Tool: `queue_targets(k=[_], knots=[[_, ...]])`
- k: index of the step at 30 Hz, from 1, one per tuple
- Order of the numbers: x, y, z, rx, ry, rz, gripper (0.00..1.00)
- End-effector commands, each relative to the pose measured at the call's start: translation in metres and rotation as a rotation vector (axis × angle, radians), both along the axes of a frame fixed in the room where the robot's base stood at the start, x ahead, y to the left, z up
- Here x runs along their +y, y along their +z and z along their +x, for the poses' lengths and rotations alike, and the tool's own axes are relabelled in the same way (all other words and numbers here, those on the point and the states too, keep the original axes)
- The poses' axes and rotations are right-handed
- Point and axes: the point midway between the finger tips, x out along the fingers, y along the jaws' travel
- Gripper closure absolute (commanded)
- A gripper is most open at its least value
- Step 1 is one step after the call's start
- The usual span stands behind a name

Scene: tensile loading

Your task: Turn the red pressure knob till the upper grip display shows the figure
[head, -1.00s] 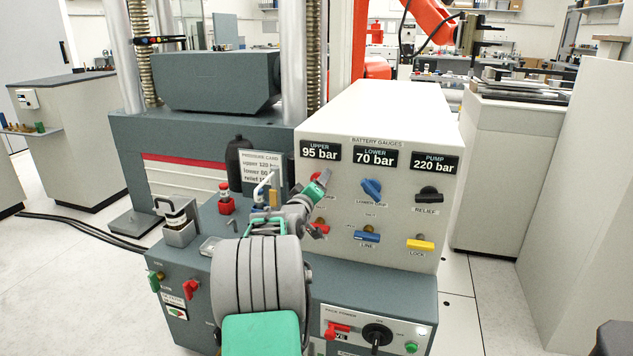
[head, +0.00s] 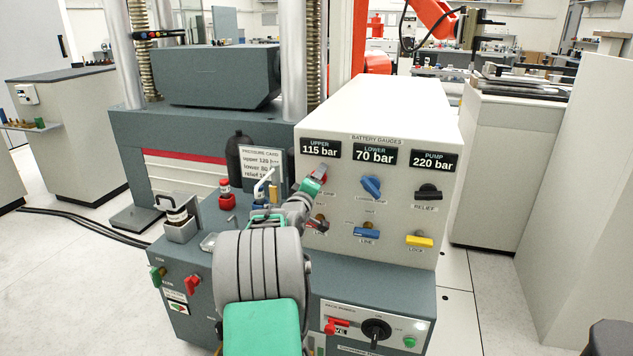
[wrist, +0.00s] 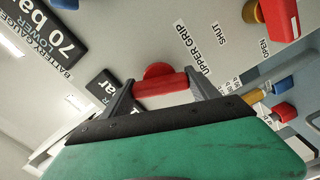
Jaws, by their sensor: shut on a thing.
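The red pressure knob (head: 321,171) sits on the pale front panel, under the upper grip display (head: 320,149), which reads 115 bar. My gripper (head: 314,182) is shut on this knob, and my arm partly hides it in the head view. In the wrist view the red knob (wrist: 159,87) sits between my two fingers, beside the label UPPER GRIP. The pressure card (head: 262,165) behind my arm shows "upper 120 bar"; its lower lines are partly hidden or hard to read.
The lower display (head: 374,155) reads 70 bar, above a blue knob (head: 371,186). The pump display (head: 434,160) reads 220 bar, above the black relief knob (head: 428,192). Below are a blue line lever (head: 367,233) and a yellow lock lever (head: 419,240).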

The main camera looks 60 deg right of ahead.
Motion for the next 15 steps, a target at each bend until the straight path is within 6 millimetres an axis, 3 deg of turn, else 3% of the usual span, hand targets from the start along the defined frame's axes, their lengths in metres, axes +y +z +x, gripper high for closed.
queue_targets(k=[1, 2, 9, 15], knots=[[0.0001, -0.0012, -0.0001, 0.001, 0.0, 0.002, 0.71], [0.0001, -0.0013, -0.0002, 0.0, 0.0, 0.002, 0.29], [0.0001, -0.0006, -0.0002, 0.0, -0.001, 0.001, 0.1], [0.0, -0.0003, -0.0001, -0.001, 0.0, 0.0, 0.09]])
